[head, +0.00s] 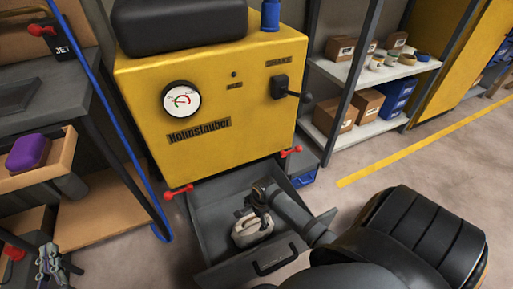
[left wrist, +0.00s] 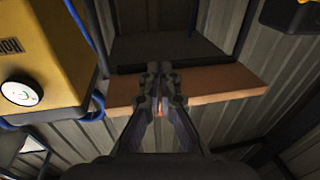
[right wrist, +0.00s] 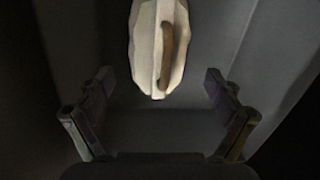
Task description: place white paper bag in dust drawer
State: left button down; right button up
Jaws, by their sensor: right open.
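The white paper bag (head: 252,232) sits inside the pulled-out grey dust drawer (head: 212,238) under the yellow machine. My right gripper (head: 260,200) is over the drawer, right at the bag. In the right wrist view the bag (right wrist: 150,50) with its brown handle lies beyond my open fingertips (right wrist: 158,82), with a gap on both sides. Part of the bag is hidden by the gripper in the head view. My left gripper (head: 50,262) is at the lower left, away from the drawer. In the left wrist view its fingertips (left wrist: 156,70) meet, with nothing visible between them.
The yellow machine (head: 215,95) has a gauge and red clamps (head: 178,191) beside the drawer. A blue hose (head: 118,130) runs down its left side. A workbench with a purple item (head: 28,152) in a wooden drawer is at left. Shelves with boxes (head: 362,106) stand at right.

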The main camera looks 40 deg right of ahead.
pick_arm(q)
jog(key=s+f+g, duration=0.3)
jog(key=s+f, duration=0.1)
jog(key=f, duration=0.3)
jog(key=s+f+g+p, duration=0.1)
jog(key=s+f+g, duration=0.3)
jog(key=f, duration=0.3)
jog(key=s+d+f+g+p, duration=0.1)
jog(key=s+f+g, duration=0.3)
jog(key=f, duration=0.2)
jog(key=shift+s+f, duration=0.15)
jog(key=shift+f, duration=0.25)
pick_arm(e)
jog(key=s+a+r+n+t, duration=0.3)
jog(key=r+n, duration=0.3)
jog(key=n, duration=0.4)
jog(key=s+a+r+n+t, duration=0.2)
jog(key=s+a+r+n, duration=0.2)
jog(key=r+n, duration=0.3)
jog(key=a+n, duration=0.1)
jog(key=n, duration=0.1)
jog(key=shift+s+a+n+t, duration=0.2)
jog(key=shift+n+t, duration=0.2)
pick_arm(q)
jog(key=shift+d, duration=0.1)
